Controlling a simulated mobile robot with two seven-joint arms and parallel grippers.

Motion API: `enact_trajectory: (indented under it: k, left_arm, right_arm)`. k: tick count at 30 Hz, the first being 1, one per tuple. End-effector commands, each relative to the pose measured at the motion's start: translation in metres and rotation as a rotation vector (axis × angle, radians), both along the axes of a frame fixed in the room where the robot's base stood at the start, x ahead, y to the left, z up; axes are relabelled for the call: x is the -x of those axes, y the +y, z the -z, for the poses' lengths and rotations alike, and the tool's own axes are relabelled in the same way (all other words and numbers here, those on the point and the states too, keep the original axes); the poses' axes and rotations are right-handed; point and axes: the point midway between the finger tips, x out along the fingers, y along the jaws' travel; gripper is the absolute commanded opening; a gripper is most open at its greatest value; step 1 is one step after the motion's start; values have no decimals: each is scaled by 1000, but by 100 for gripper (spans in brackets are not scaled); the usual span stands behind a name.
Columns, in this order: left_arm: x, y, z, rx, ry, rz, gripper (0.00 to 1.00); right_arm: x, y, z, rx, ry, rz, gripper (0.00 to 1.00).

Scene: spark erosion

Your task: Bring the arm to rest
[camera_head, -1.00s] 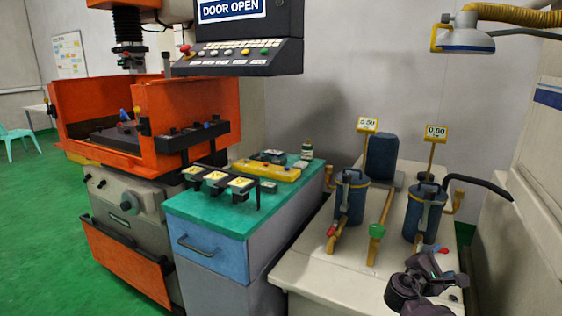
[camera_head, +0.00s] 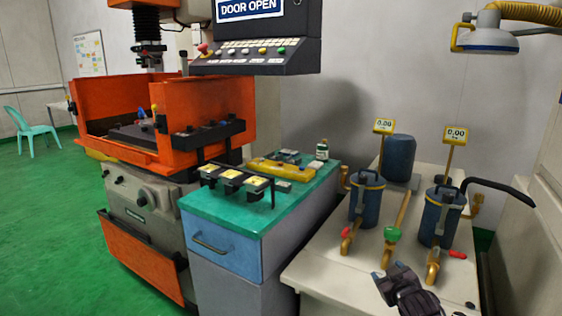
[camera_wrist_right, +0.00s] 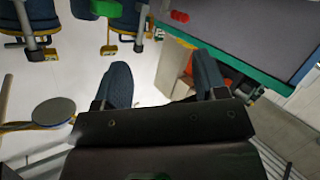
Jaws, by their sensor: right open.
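My right gripper (camera_head: 386,278) is low at the right of the head view, in front of the pale bench. In the right wrist view its two dark fingers (camera_wrist_right: 162,85) stand wide apart with nothing between them. My left gripper is not in view. The nearest bench fittings in the head view are a green handle (camera_head: 393,233) and a red handle (camera_head: 345,233) on brass pipes. A small red piece (camera_head: 458,255) is beside the right-hand pipe, apart from the gripper.
Two blue canisters (camera_head: 366,203) (camera_head: 440,215) stand on the pale bench (camera_head: 330,270), with gauges (camera_head: 455,134) reading 0.00. A green-topped cabinet (camera_head: 215,208) carries fixtures and a bottle. An orange machine (camera_head: 205,115) stands left, a lamp (camera_head: 485,38) hangs above.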

Motion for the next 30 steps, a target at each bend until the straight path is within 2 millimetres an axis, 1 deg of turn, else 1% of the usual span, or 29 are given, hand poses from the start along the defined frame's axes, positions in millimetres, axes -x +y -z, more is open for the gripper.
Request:
enact_trajectory:
  k: [1,5,8,9,11,12,14,15,16,17,18,20,21,23,24,27,30]
  left_arm:
    - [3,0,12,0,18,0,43]
    - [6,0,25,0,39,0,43]
    - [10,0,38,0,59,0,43]
    - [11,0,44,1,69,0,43]
    - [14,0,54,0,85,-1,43]
    - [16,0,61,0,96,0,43]
    - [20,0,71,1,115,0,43]
    - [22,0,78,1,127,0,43]
    - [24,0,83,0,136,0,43]
    - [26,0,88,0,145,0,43]
    - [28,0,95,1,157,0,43]
    - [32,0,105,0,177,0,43]
    - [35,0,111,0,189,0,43]
    - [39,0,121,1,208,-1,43]
    - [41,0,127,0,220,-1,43]
    - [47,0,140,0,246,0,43]
    - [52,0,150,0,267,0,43]
  right_arm:
    - [15,1,28,-5,29,-1,66]
    - [48,5,64,-21,63,-7,66]
    - [79,8,95,-36,96,-9,66]
    - [94,10,109,-44,111,-9,66]
    - [120,12,129,-57,136,-8,66]
    - [139,13,143,-67,155,-7,66]
    - [167,15,161,-82,182,-4,66]
    - [186,17,172,-92,199,-1,66]
    - [201,18,179,-100,213,2,66]
    - [215,19,186,-108,225,4,66]
    - [234,20,193,-117,242,9,66]
    - [262,21,203,-132,267,18,66]
    - [280,22,208,-142,284,24,66]
    - [307,23,215,-155,309,35,66]
    - [324,23,217,-164,324,44,66]
    - [360,24,219,-181,357,64,66]
    - [388,24,217,-194,383,82,66]
